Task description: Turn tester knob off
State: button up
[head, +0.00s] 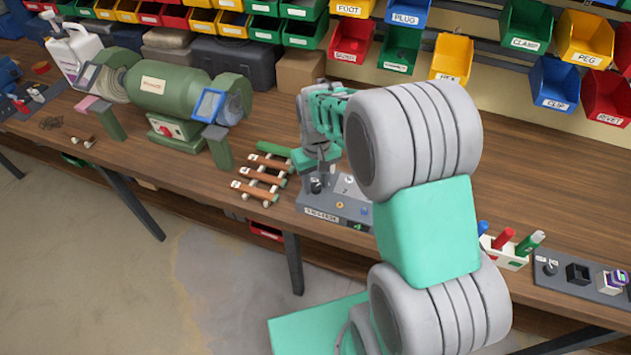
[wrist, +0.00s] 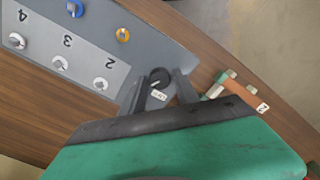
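The tester is a grey box with a sloped panel on the workbench; its front (head: 335,213) shows in the head view below my arm's end. Its black round knob (head: 316,186) is near the left of the panel. In the wrist view the knob (wrist: 160,77) lies between the two fingertips of my gripper (wrist: 160,82), with a small white label below it. The fingers are apart, one on each side of the knob, with slight gaps showing. Whether either finger touches it is unclear. My gripper (head: 318,160) is partly hidden by its own links in the head view.
The tester panel (wrist: 60,75) also carries numbered silver sockets, a blue ring and an orange ring. A rack of brown fuse-like rods (head: 262,180) lies just left of the tester. A green bench grinder (head: 168,90) stands further left. Bins hang behind.

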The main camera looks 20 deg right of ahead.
aim_at(316, 186)
grip_shut()
jog(key=shift+n, duration=0.3)
jog(key=n+b, duration=0.1)
jog(key=n, duration=0.5)
jog(key=n+b, duration=0.1)
jog(key=n, duration=0.4)
dwell(0.5)
jog(key=shift+r+n, duration=0.1)
jog(key=shift+n, duration=0.2)
jog(key=shift+o, duration=1.8)
grip_release()
notch_tip(316, 186, up, 8)
jog(key=shift+f+b, duration=0.15)
jog(key=shift+b, duration=0.25)
